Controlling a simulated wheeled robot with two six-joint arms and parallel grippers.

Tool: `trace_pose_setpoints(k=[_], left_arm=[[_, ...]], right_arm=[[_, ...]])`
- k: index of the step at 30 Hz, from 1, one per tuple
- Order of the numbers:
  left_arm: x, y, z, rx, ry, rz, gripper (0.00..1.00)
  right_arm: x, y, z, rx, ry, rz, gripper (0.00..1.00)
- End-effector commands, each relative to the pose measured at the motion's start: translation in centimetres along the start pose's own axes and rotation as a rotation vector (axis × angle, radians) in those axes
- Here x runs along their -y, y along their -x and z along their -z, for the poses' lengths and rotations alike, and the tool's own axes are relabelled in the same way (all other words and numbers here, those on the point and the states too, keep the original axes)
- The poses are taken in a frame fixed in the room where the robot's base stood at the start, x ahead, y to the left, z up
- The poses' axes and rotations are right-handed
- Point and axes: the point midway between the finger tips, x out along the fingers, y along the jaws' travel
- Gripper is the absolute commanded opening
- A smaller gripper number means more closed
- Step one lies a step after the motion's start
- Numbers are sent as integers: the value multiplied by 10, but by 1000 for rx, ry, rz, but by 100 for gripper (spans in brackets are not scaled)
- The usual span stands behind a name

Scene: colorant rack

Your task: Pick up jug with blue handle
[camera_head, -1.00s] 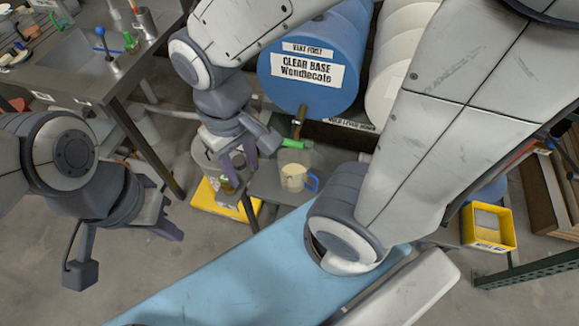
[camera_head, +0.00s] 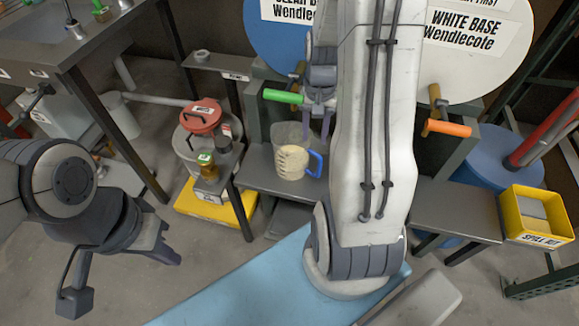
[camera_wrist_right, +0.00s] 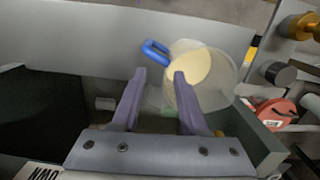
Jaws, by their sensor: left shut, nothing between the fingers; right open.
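The clear jug (camera_head: 290,152) holds cream-coloured contents and has a blue handle (camera_head: 316,163) on its right side. It stands upright on a grey shelf (camera_head: 262,182) below the drums. My right gripper (camera_head: 319,132) is open and empty, above and behind the jug in the head view, partly hidden by my right arm. In the right wrist view the jug (camera_wrist_right: 207,68) lies just beyond my right gripper (camera_wrist_right: 160,76), mostly past the right finger, with the blue handle (camera_wrist_right: 155,48) ahead between the fingertips. My left gripper (camera_head: 168,252) is shut and empty at the left, far from the jug.
A blue drum (camera_head: 265,40) with a green tap handle (camera_head: 283,96) and a white drum (camera_head: 470,75) with an orange tap handle (camera_head: 448,128) stand behind. A red-lidded can (camera_head: 200,117) is left of the jug. A yellow spill kit box (camera_head: 537,215) is at right.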

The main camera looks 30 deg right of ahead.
Motion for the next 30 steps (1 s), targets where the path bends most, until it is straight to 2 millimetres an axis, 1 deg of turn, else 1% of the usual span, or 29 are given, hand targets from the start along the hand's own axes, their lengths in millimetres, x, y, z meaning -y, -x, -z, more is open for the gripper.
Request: trace_pose_setpoints(k=[1, 4, 8, 17, 21, 24, 27, 30], left_arm=[[1, -17, -1, 0, -6, 0, 0], [2, -25, -1, 0, -14, 0, 0], [2, -29, -1, -1, -20, 0, 0], [3, -38, -2, 0, -20, 0, 0], [4, -45, -2, 0, -20, 0, 0], [4, -48, -2, 0, -20, 0, 0], [4, -48, -2, 0, -20, 0, 0], [4, -48, -2, 0, -20, 0, 0]], right_arm=[[0, -19, 9, -17, 11, 15, 44], [2, -28, 20, -45, 32, 35, 44], [3, -36, 27, -60, 47, 46, 44], [4, -68, 28, -61, 48, 47, 44], [3, -91, 27, -59, 49, 46, 44], [4, -102, 28, -60, 49, 46, 44], [5, -107, 29, -63, 49, 47, 44], [5, -107, 29, -63, 49, 47, 44]])
